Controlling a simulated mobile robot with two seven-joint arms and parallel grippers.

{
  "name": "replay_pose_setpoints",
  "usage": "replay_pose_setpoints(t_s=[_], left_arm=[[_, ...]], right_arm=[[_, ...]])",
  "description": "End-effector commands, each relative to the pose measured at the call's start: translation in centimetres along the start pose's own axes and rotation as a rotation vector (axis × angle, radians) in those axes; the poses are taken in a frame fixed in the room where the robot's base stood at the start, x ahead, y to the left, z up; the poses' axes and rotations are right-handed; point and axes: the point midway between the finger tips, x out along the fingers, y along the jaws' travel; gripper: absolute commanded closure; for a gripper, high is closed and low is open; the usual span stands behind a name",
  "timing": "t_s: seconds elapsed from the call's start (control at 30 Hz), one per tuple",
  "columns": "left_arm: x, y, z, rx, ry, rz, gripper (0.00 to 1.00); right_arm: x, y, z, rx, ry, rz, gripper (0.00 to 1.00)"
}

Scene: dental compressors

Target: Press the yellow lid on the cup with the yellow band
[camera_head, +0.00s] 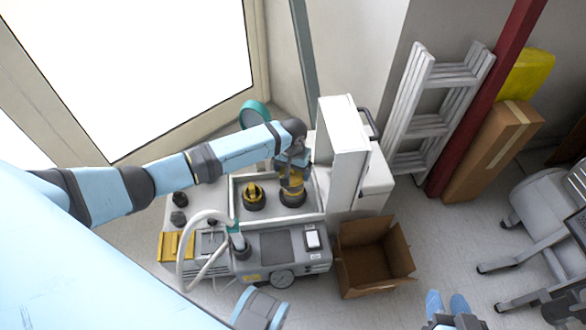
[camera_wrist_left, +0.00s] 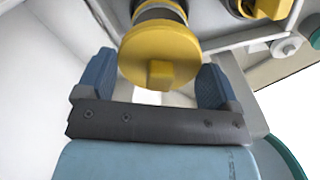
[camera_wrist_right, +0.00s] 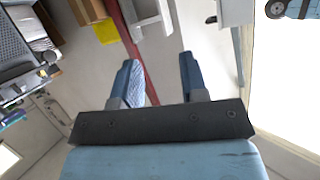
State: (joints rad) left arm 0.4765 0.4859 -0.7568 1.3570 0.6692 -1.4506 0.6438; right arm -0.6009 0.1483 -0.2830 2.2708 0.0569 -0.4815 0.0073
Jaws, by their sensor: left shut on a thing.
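The yellow lid (camera_wrist_left: 140,58), a disc with a square knob, sits between the fingers of my left gripper (camera_wrist_left: 157,82) in the left wrist view. That gripper is shut on it. In the head view my left gripper (camera_head: 292,172) is directly above a dark cup with a yellow band (camera_head: 292,198), at the right of the grey tray. The lid lines up with the cup; whether it is fully seated I cannot tell. My right gripper (camera_wrist_right: 158,78) is open and empty, away from the cup, and shows at the bottom right of the head view (camera_head: 447,305).
A second dark cup with a yellow top (camera_head: 253,196) stands left of the banded one in the tray (camera_head: 310,217). A white upright panel (camera_head: 343,140) stands close on the right. A hose (camera_head: 187,240), gauge (camera_head: 281,279) and open cardboard box (camera_head: 372,262) are in front.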

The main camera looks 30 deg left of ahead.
Motion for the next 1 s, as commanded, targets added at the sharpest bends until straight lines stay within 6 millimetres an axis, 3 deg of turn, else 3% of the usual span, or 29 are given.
replay_pose_setpoints(t_s=[0.43, 0.7, 1.0], left_arm=[[2.3, 0.0, 0.0, -0.001, -0.002, 0.000, 0.36], [3.6, 0.0, 0.0, -0.001, -0.001, 0.000, 0.36], [3.7, 0.0, 0.0, 0.000, -0.001, 0.000, 0.36]], right_arm=[[0.4, -1.5, -3.8, 0.017, 0.183, -0.055, 0.60], [0.5, -1.9, -4.2, 0.023, 0.207, -0.067, 0.60], [0.4, -2.0, -4.3, 0.023, 0.209, -0.069, 0.60]])
